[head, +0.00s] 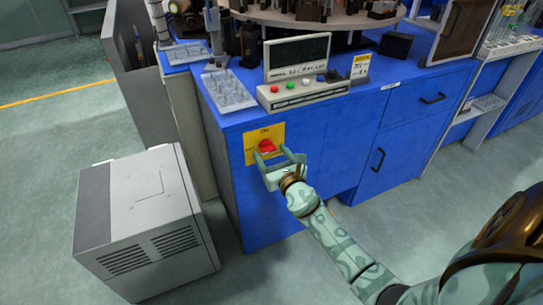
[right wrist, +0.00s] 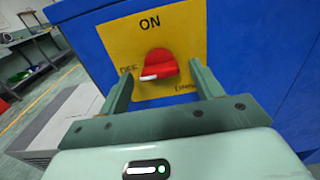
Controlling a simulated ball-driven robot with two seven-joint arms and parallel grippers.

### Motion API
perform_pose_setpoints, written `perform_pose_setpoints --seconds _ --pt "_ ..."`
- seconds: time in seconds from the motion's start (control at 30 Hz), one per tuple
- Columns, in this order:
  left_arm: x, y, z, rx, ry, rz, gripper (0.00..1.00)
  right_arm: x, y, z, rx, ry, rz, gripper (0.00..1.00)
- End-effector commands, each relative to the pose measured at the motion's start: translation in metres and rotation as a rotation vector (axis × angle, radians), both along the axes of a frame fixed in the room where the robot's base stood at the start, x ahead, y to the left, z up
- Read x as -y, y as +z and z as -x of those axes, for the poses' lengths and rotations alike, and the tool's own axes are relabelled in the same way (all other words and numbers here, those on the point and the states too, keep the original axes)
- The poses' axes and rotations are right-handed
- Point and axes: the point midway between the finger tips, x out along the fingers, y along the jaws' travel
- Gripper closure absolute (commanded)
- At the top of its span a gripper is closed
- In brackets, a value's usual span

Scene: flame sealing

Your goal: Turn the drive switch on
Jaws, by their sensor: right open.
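The drive switch is a red rotary knob (head: 267,146) on a yellow plate (head: 250,138) on the blue cabinet's front. In the right wrist view the knob (right wrist: 160,62) shows a white mark at its lower left, towards the word OFF. ON is printed at the top of the yellow plate (right wrist: 188,25). My right gripper (head: 272,154) is open in front of the plate. In the right wrist view its two fingers stand left and right of the knob, apart from it as seen. My left gripper is out of view.
A grey box unit (head: 140,215) stands on the floor left of the blue cabinet (head: 340,140). A control panel (head: 300,92) with coloured buttons and a clear tray (head: 228,90) sit on the cabinet top. Open floor lies in front of the cabinet.

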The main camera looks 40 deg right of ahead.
Motion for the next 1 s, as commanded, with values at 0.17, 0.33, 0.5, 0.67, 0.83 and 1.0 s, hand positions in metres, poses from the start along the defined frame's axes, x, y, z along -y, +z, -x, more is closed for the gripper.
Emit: perform_pose_setpoints --seconds 0.17,0.33,0.5,0.67,0.83,1.0 --pt "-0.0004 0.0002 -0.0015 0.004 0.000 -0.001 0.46 0.0000 0.0003 -0.0003 0.000 0.000 0.000 0.35" --pt "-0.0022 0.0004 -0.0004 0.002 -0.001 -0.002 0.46 -0.0001 0.0003 -0.0001 0.000 0.000 0.000 0.71" --pt "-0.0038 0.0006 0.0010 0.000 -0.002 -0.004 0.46 -0.0001 0.0003 0.0000 0.000 0.000 -0.001 0.79" --pt "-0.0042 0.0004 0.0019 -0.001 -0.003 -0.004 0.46 -0.0001 0.0000 0.0001 0.004 0.001 -0.018 0.79" --pt "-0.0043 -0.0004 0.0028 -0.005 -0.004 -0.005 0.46 -0.0001 -0.0005 0.0001 0.018 0.001 -0.080 0.79" --pt "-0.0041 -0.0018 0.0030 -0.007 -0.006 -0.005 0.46 -0.0002 -0.0007 0.0001 0.046 0.001 -0.194 0.79"
